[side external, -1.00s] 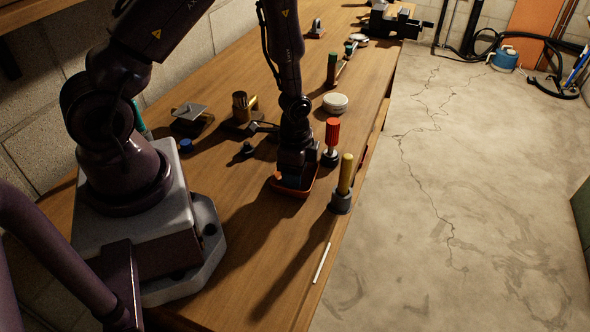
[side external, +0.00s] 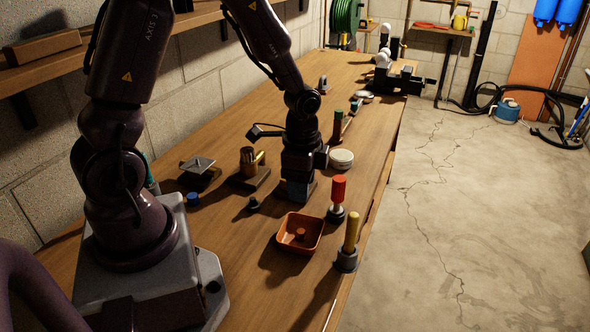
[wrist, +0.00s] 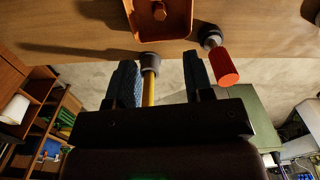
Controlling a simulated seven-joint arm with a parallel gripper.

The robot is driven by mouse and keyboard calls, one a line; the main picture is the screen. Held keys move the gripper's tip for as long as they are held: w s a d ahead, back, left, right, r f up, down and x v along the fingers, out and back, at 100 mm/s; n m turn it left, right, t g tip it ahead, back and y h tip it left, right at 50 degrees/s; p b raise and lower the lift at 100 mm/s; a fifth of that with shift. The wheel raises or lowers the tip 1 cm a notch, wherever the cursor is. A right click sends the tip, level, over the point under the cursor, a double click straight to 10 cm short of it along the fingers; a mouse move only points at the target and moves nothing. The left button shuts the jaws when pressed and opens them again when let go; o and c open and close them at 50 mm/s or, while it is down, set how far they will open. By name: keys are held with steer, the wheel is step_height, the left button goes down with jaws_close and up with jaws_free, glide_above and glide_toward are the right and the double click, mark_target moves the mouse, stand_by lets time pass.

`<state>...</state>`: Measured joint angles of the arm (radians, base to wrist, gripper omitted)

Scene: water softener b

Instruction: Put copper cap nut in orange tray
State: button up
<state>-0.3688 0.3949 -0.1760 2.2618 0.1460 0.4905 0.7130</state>
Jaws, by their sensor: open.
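The orange tray (side external: 318,238) sits on the wooden bench near its right edge. The copper cap nut (side external: 300,234) lies inside it on the tray floor. The wrist view shows the tray (wrist: 186,30) at the top with the nut (wrist: 159,11) in it. My gripper (side external: 296,198) is beyond the tray in the side view, clear of the nut. In the wrist view its blue-padded fingers (wrist: 160,64) are apart with nothing held; a yellow-handled tool shows behind the gap.
The yellow-handled tool (side external: 350,236) and a red-handled tool (side external: 338,192) stand right of the tray. A round white-topped tin (side external: 341,158), a holder with brass parts (side external: 249,166) and a small blue cap (side external: 192,199) are around. The bench left of the tray is fairly clear.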

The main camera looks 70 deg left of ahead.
steer(key=s+d+r+n+t, duration=0.2)
steer(key=s+r, duration=0.3)
steer(key=r, duration=0.6)
steer(key=s+d+r+n+t, duration=0.3)
steer(key=s+d+r+n, duration=0.1)
steer(key=r, duration=0.6)
steer(key=shift+s+d+r+n+t, duration=0.2)
steer(key=shift+s+r+n+t, duration=0.15)
steer(key=shift+s+n, duration=0.3)
